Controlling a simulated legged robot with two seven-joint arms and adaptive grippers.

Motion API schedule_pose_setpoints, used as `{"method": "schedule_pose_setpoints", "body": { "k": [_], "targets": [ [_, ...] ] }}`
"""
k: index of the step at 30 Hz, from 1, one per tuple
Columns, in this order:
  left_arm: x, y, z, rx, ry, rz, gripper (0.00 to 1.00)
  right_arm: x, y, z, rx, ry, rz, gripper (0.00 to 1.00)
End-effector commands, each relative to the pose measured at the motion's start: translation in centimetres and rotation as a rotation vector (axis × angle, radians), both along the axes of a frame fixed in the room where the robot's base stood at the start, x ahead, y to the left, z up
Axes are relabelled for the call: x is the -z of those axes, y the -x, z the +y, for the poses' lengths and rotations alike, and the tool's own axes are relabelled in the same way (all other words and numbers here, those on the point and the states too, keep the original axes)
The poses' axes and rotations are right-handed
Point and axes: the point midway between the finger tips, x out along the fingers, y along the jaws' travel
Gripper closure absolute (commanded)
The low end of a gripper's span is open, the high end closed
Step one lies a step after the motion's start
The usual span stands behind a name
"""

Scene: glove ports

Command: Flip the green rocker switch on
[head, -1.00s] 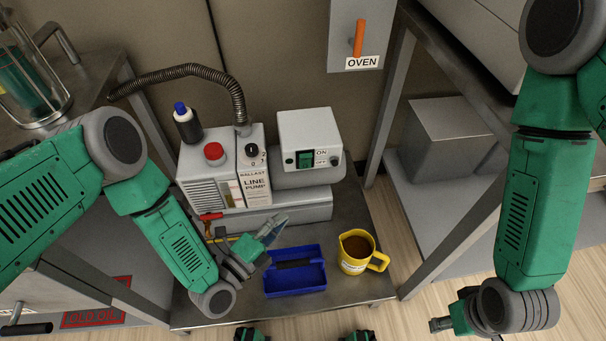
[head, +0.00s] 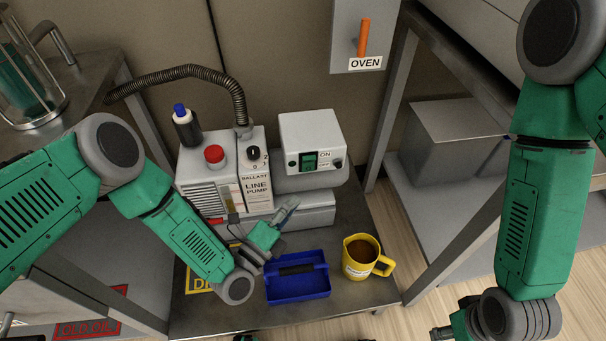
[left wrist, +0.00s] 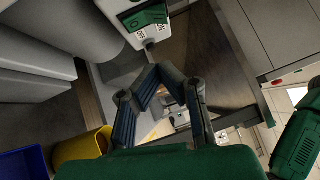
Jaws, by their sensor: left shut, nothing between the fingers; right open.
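The green rocker switch (head: 309,160) sits on the front of a white box (head: 312,130), with an "ON" label to its right. I cannot tell which way the rocker is tipped. My left gripper (head: 293,204) is shut and empty, in front of and below the switch, apart from it. In the left wrist view the switch (left wrist: 146,17) shows at the top, beyond the closed fingers (left wrist: 160,72). My right gripper (head: 441,332) is only partly in view at the bottom edge, open and far from the switch.
The white line pump (head: 257,190) with a dial and red cap stands left of the switch box. A blue tray (head: 298,288) and a yellow mug (head: 346,262) with brown liquid stand on the metal bench (head: 345,302). A grey hose (head: 190,70) arches behind.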

Motion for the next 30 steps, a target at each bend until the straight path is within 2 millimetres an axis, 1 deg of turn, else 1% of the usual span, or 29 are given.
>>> {"method": "schedule_pose_setpoints", "body": {
  "k": [1,7,9,12,18,28,30],
  "targets": [
    [0.0,-1.0,-0.7,-0.002,0.002,-0.004,1.0,0.8,0.0,0.0,0.0,0.0,0.0,0.54],
    [-0.6,-4.4,-3.0,-0.001,0.0,-0.003,1.0,2.3,0.0,0.0,0.0,0.0,0.0,0.54],
    [-0.8,-5.6,-2.6,-0.003,-0.001,-0.003,1.0,2.8,0.0,0.0,0.0,0.0,0.0,0.54],
    [-1.2,-6.8,-2.4,-0.002,0.001,-0.002,1.0,3.2,0.0,0.0,0.001,0.0,0.0,0.54],
    [-1.5,-7.9,-2.1,0.0,0.001,0.001,1.0,3.6,0.0,0.0,0.0,0.0,0.0,0.54],
    [-1.6,-8.0,-2.2,0.001,-0.001,0.001,1.0,3.5,0.0,0.0,0.0,0.0,0.0,0.54],
    [-1.7,-8.0,-2.2,0.003,-0.001,0.007,1.0,3.3,0.0,0.0,0.0,0.0,0.0,0.54]
  ]
}}
